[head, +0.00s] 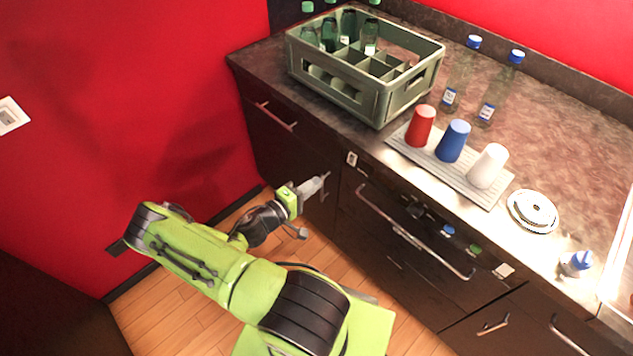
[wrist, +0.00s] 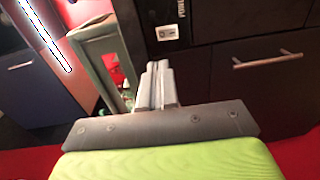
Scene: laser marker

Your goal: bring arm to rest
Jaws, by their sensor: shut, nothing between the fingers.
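My green arm reaches up from the bottom of the head view. My gripper (head: 325,177) is shut and empty, in the air in front of the dark cabinet fronts, below the counter's front edge. The wrist view shows its grey fingers (wrist: 158,68) pressed together with nothing between them. The fingers look apart from the cabinets, though the exact gap cannot be told.
The counter (head: 570,130) holds a bottle crate (head: 365,98), cups on a ribbed mat (head: 430,167), two clear bottles and stacked white plates (head: 533,211). Drawer handles (head: 275,117) stick out from the cabinets. The red wall (head: 130,90) is at left; wooden floor lies below.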

